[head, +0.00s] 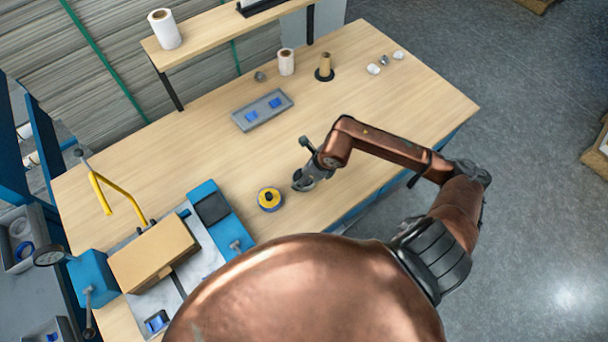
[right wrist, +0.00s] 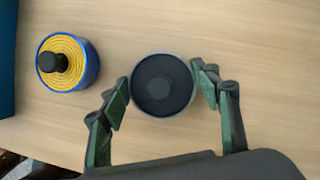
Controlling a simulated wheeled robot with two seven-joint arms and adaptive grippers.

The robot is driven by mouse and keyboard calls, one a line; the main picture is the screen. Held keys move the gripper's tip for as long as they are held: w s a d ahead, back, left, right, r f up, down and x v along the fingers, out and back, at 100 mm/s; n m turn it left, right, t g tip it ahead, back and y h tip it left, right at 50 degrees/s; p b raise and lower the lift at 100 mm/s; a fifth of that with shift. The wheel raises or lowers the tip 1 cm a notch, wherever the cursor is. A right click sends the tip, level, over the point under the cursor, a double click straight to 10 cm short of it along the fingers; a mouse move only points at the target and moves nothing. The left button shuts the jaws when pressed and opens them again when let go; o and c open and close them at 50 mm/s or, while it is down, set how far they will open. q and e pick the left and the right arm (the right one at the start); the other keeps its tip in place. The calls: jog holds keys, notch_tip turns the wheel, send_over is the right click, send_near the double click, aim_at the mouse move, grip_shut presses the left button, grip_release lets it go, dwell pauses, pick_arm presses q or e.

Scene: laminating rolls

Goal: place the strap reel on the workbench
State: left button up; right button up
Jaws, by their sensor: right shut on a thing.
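The strap reel, seen as a round black disc with a grey rim (right wrist: 163,86), is between the fingers of my right gripper (right wrist: 160,95). In the head view my right gripper (head: 308,172) is low over the front part of the wooden workbench (head: 215,140), shut on the reel. I cannot tell whether the reel touches the bench top. My left gripper is not in view.
A yellow coil with a blue rim and black knob (head: 270,199) lies just left of the reel; it also shows in the right wrist view (right wrist: 68,63). A grey tray (head: 263,110) with blue pieces, a white roll (head: 286,62) and a cardboard box (head: 153,254) stand on the bench.

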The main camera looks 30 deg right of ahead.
jog(key=o, duration=1.3)
jog(key=shift+o, duration=0.2)
jog(key=shift+r, duration=0.1)
jog(key=v, duration=1.2)
jog(key=shift+p, duration=0.4)
